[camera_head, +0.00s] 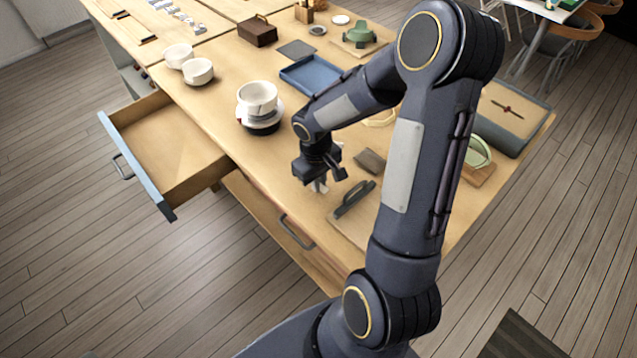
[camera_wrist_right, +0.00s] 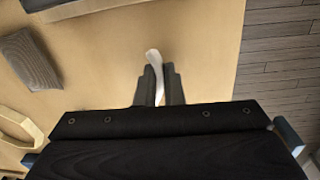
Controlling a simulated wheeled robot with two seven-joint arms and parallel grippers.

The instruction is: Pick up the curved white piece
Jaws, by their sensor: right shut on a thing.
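The curved white piece (camera_wrist_right: 154,60) shows in the right wrist view as a thin white strip between the two dark fingers of my right gripper (camera_wrist_right: 159,88). Its upper end sticks out past the fingertips. The right gripper is shut on it. In the head view my right gripper (camera_head: 321,178) points down over the table near its front edge, and a small pale bit of the piece (camera_head: 320,186) shows at its fingers. I cannot tell whether the piece touches the table. My left gripper is not in view.
A dark-handled tool on a board (camera_head: 354,198) and a grey block (camera_head: 370,161) lie to the right of the gripper. Stacked white bowls (camera_head: 257,97) and a blue tray (camera_head: 311,75) stand behind. A drawer (camera_head: 165,150) hangs open at the left. White cups (camera_head: 198,71) stand farther back.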

